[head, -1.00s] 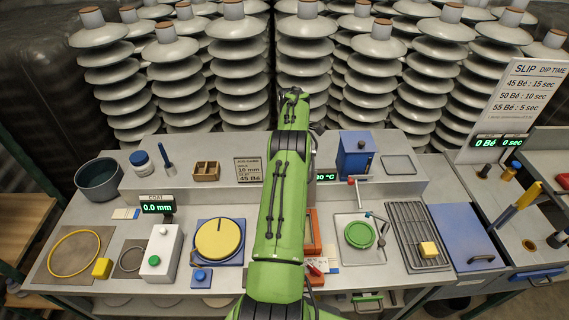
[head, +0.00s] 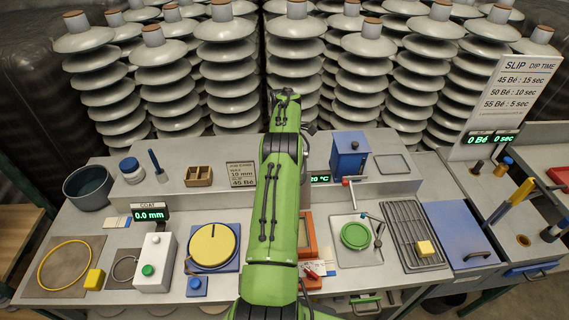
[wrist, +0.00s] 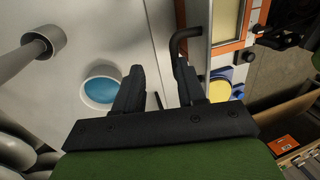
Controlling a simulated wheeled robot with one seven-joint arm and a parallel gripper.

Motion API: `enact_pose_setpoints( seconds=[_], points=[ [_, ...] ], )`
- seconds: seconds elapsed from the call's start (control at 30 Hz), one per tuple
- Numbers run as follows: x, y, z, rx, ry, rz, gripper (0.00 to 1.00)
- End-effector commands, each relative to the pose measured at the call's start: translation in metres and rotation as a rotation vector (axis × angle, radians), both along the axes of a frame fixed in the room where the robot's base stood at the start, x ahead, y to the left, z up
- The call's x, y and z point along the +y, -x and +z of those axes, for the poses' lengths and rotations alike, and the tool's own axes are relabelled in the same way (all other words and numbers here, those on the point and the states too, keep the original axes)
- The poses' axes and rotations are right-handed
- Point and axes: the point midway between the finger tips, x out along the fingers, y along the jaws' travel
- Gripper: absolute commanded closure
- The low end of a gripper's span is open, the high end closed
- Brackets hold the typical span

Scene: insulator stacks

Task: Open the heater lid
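An orange-framed unit (head: 306,236) sits on the bench, mostly hidden behind my green arm in the head view. A temperature display (head: 320,179) reading about 20 °C stands just behind it. In the head view my arm hides the gripper.
A blue panel with a black handle (head: 458,230), a grille (head: 413,237) and a green disc (head: 355,235) are on the right. A yellow disc (head: 213,244) and a white button box (head: 154,263) are on the left. A blue box (head: 350,152) stands behind. Insulator stacks line the back.

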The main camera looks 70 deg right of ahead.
Motion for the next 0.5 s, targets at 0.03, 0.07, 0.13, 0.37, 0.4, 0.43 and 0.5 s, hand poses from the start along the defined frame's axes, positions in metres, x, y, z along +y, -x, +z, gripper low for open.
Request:
enact_pose_setpoints(
  seconds=[0.03,0.07,0.13,0.37,0.4,0.43,0.5],
  points=[
    [0.015,0.007,-0.039,0.025,-0.077,-0.015,0.64],
    [0.015,0.007,-0.039,0.025,-0.077,-0.015,0.64],
    [0.015,0.007,-0.039,0.025,-0.077,-0.015,0.64],
    [0.015,0.007,-0.035,0.024,-0.074,-0.015,0.64],
    [0.014,0.007,-0.031,0.024,-0.071,-0.015,0.64],
    [0.014,0.007,-0.026,0.023,-0.068,-0.016,0.64],
    [0.013,0.007,-0.010,0.021,-0.058,-0.016,0.64]
  ],
)
